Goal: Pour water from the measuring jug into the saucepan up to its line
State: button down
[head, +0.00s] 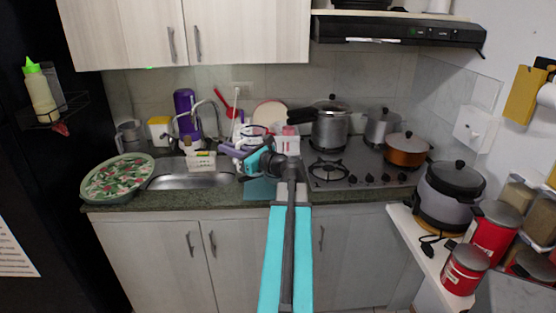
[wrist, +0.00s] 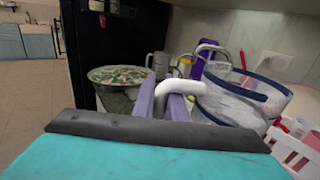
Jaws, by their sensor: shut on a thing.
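My gripper (wrist: 163,92) shows purple fingers in the wrist view, shut on the white handle of the measuring jug (wrist: 240,104). The jug is clear with a dark blue rim and sits right of the fingers. Its rim looks slanted in this view; I cannot make out a water level. In the head view my gripper (head: 231,150) is over the counter by the sink's right end, where the jug is small and hard to separate from the clutter. An orange-brown pot (head: 405,153) with a lid is on the right of the stove; I cannot tell whether it is the saucepan. No fill line shows.
A pressure cooker (head: 331,128) and a steel pot (head: 382,128) stand at the stove's back. A patterned round tray (head: 117,178) lies left of the sink (head: 187,180). A purple bottle (head: 186,110) stands behind the sink. A rice cooker (head: 449,193) and red tins stand right.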

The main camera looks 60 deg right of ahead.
notch_tip(320, 180, up, 4)
jog(key=p, duration=0.3)
jog(key=shift+r, duration=0.2)
dwell(0.5)
jog(key=w+a+f+n+y, duration=0.2)
jog(key=w+a+f+y, duration=0.15)
jog(key=w+a, duration=0.4)
jog(key=w+a+f+n+g+y+b, duration=0.15)
jog(key=w+a+f, duration=0.3)
jog(key=a, duration=0.55)
jog(key=w+a+f+n+y, duration=0.25)
jog(key=w+a+f, duration=0.2)
jog(key=a, duration=0.45)
jog(key=s+a+f+n+g+y, duration=0.1)
jog(key=a+f+n+g+y, duration=0.1)
jog(key=a, duration=1.1)
jog(key=s+a+f+n+g+y, duration=0.2)
jog(key=a+f+y, duration=0.4)
jog(key=a, duration=0.8)
jog(key=shift+f+n+g+b, duration=0.3)
jog(key=shift+f+n+g, duration=0.15)
jog(key=shift+n+g, duration=0.5)
jog(key=shift+r, duration=0.1)
